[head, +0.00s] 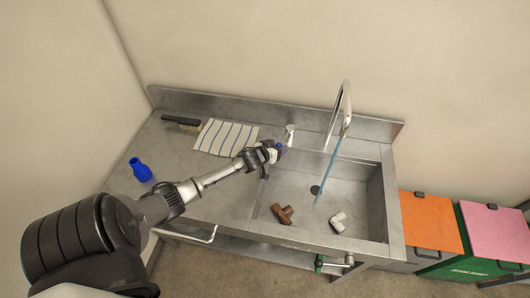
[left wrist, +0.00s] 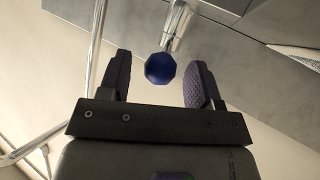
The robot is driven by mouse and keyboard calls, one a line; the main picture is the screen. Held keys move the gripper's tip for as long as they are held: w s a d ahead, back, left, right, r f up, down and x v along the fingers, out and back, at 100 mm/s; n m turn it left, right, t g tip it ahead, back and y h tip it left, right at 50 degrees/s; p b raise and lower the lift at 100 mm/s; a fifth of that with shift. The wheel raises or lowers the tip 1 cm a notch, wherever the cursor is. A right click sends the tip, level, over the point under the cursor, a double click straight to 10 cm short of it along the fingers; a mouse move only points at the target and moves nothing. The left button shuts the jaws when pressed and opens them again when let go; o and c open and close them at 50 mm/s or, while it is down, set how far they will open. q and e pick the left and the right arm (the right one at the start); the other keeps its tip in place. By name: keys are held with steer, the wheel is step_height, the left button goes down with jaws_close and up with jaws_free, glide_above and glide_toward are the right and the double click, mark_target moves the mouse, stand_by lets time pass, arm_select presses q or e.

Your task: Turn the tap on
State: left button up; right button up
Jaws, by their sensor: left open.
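The sink's tap has a tall curved metal spout (head: 343,98) at the back of the basin. A thin blue line, like a stream of water (head: 331,163), runs from the spout down towards the drain. The tap's lever (head: 290,130) stands left of the spout; its blue knob (left wrist: 160,68) shows in the left wrist view. My left gripper (head: 277,151) is at the lever. In the left wrist view my left gripper (left wrist: 159,82) is open, with the knob between or just beyond its fingertips; contact cannot be told. My right gripper is not in view.
A brown pipe fitting (head: 283,213) and a white one (head: 338,221) lie in the basin (head: 363,168). A striped cloth (head: 226,137), a brush (head: 182,122) and a blue bottle (head: 140,169) are on the left counter. Orange-lidded (head: 429,220) and pink-lidded (head: 494,229) bins stand at right.

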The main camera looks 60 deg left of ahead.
arm_select(q)
steer(key=p+v, duration=0.1)
steer(key=v, duration=1.1)
steer(key=shift+s, duration=0.25)
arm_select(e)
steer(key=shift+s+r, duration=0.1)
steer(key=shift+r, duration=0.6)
arm_select(q)
steer(key=shift+r, duration=0.1)
